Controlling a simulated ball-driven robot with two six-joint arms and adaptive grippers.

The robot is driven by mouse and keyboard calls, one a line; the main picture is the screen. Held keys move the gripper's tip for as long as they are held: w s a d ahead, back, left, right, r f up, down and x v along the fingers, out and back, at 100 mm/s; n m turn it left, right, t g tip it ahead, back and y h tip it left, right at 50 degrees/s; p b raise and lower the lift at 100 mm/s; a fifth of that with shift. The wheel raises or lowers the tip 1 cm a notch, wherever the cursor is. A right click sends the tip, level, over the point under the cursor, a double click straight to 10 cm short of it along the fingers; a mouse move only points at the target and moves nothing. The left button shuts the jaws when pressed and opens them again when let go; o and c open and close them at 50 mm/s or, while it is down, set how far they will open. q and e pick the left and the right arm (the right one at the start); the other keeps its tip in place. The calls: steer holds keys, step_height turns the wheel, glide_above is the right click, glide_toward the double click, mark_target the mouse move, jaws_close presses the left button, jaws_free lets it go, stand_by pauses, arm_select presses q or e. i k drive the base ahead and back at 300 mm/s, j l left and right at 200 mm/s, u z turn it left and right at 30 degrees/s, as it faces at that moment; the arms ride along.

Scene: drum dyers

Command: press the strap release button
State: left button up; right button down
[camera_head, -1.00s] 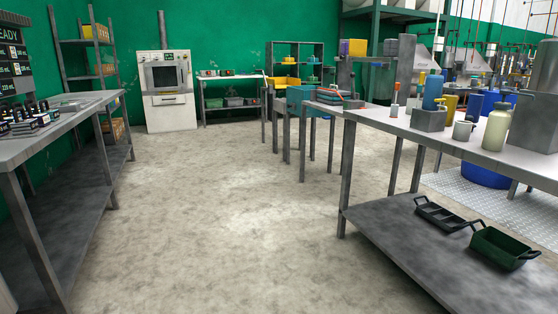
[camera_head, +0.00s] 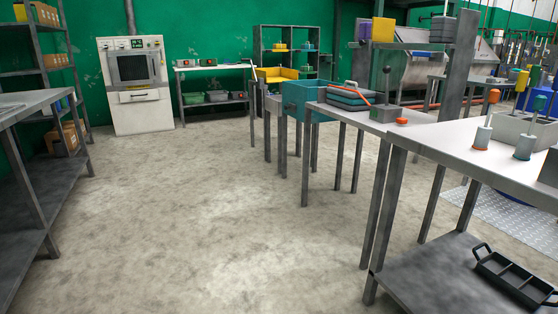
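A small grey table (camera_head: 390,128) stands right of the middle, beyond the near workbench. On it lies a stack of grey-blue slabs (camera_head: 350,96) with an orange strap or bar across it. To the right of the stack is an upright rod with a dark round knob (camera_head: 387,72). In front of the rod is a small grey block with a red-orange top (camera_head: 402,120), which looks like a button; I cannot tell if it is the strap release. Neither gripper is in view.
A teal bin (camera_head: 305,100) is beside the small table. A left bench (camera_head: 30,105) edges the clear concrete floor (camera_head: 210,220). A white oven (camera_head: 135,85) stands behind.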

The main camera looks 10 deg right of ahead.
mark_target(400, 120)
steer(key=i, duration=2.25)
steer(key=i+z, duration=0.8)
steer(key=i+j+z, duration=0.2)
steer(key=z, duration=0.2)
steer(key=i+j+z, duration=0.8)
steer(key=i, duration=0.1)
